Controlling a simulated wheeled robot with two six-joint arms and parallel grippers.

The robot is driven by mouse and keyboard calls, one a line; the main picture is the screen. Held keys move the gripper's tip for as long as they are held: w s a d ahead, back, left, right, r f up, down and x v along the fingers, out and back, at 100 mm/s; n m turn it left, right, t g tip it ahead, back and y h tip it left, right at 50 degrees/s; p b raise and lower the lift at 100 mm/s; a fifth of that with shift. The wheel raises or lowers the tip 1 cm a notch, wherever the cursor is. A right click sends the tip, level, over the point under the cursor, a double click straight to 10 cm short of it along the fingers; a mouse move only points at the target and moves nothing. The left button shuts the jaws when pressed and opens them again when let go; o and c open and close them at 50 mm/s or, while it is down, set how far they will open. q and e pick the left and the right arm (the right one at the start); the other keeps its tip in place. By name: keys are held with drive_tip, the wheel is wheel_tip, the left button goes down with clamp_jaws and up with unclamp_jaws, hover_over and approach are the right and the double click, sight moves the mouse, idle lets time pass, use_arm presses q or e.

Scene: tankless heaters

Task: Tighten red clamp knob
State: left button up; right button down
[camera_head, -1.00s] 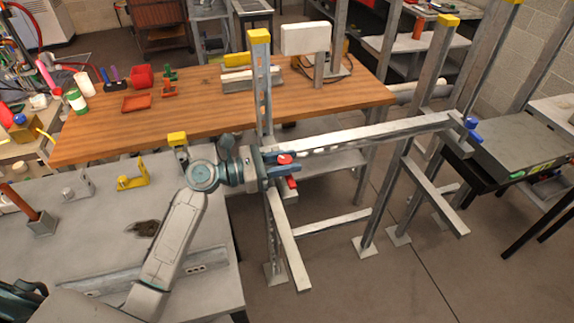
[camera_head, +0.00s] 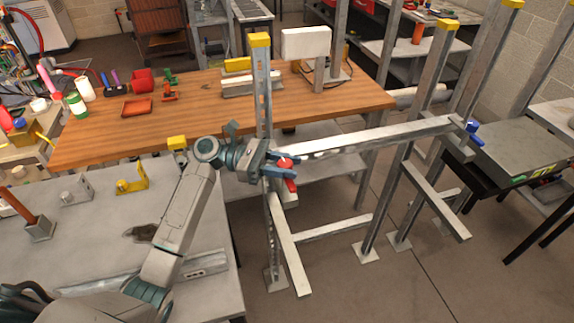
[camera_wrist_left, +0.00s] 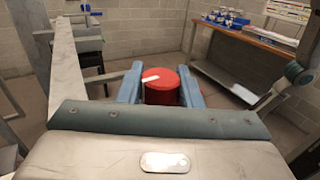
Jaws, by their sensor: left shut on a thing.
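The red clamp knob (camera_head: 288,173) sits at the near end of a horizontal metal bar (camera_head: 370,137), beside the left upright post with a yellow cap. My left gripper (camera_head: 283,170) is shut on the knob. In the left wrist view the red knob (camera_wrist_left: 161,87) sits between the two blue fingers (camera_wrist_left: 160,88), with a pale mark across its top. In the head view the fingers hide part of the knob. A blue knob (camera_head: 472,131) is at the far right end of the bar. My right gripper is not in view.
A metal table (camera_head: 90,225) with small brackets stands at the left. A wooden workbench (camera_head: 200,110) with red trays and bottles stands behind. Metal uprights and braces (camera_head: 400,190) stand at the right. The floor between them is open.

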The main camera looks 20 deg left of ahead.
use_arm(q)
drive_tip(key=shift+r, duration=0.1)
drive_tip(key=o, duration=1)
drive_tip(key=shift+a, duration=0.1)
drive_tip(key=shift+a, duration=0.15)
drive_tip(key=shift+a+f+b, duration=0.2)
drive_tip(key=shift+a+b, duration=0.1)
drive_tip(key=shift+a, duration=0.05)
drive_tip(key=shift+s+a+r+b, duration=0.15)
drive_tip(key=shift+a+b, duration=0.8)
drive_tip(key=shift+a, duration=1.55)
drive_tip(key=shift+s+a+b, duration=0.2)
drive_tip(key=shift+a+b, duration=0.7)
drive_tip(key=shift+a, duration=1.6)
drive_tip(key=shift+c, duration=0.2)
